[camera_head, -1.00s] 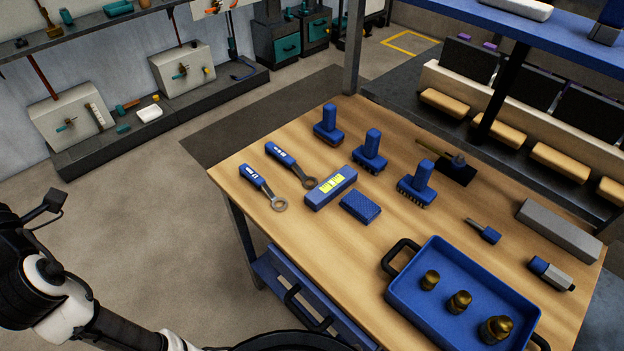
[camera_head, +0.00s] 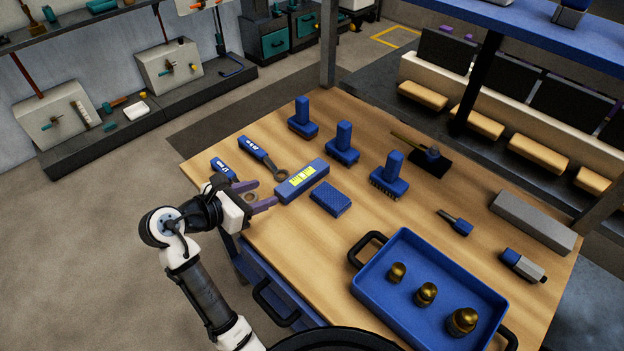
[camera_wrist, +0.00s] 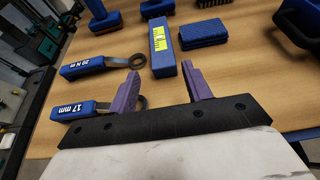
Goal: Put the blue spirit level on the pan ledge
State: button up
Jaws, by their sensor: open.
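The blue spirit level (camera_head: 301,182), a bar with a yellow label, lies on the wooden table near its left edge; it also shows in the wrist view (camera_wrist: 163,50). My gripper (camera_head: 265,195) is open and empty, its purple fingers pointing at the level's near end. In the wrist view the fingertips (camera_wrist: 160,74) are spread on either side of that end, apart from it. I cannot tell for sure which surface is the pan ledge; a long low ledge (camera_head: 440,74) with several tan blocks runs behind the table at right.
Two blue-handled wrenches (camera_head: 258,152) lie beside the level, one partly behind my gripper. A blue textured block (camera_head: 330,198) and several blue brushes (camera_head: 344,145) are close by. A blue tray (camera_head: 372,290) with brass weights stands at front right. A grey bar (camera_head: 533,220) lies at right.

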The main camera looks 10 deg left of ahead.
aim_at(294, 182)
jog(key=x, duration=0.6)
jog(key=shift+w+d, duration=0.15)
jog(key=shift+p+x, duration=0.75)
jog(key=shift+x, duration=1.9)
jog(key=shift+d, duration=0.1)
jog(key=c, duration=0.9)
notch_tip(294, 182, up, 20)
jog(key=shift+f, duration=0.1)
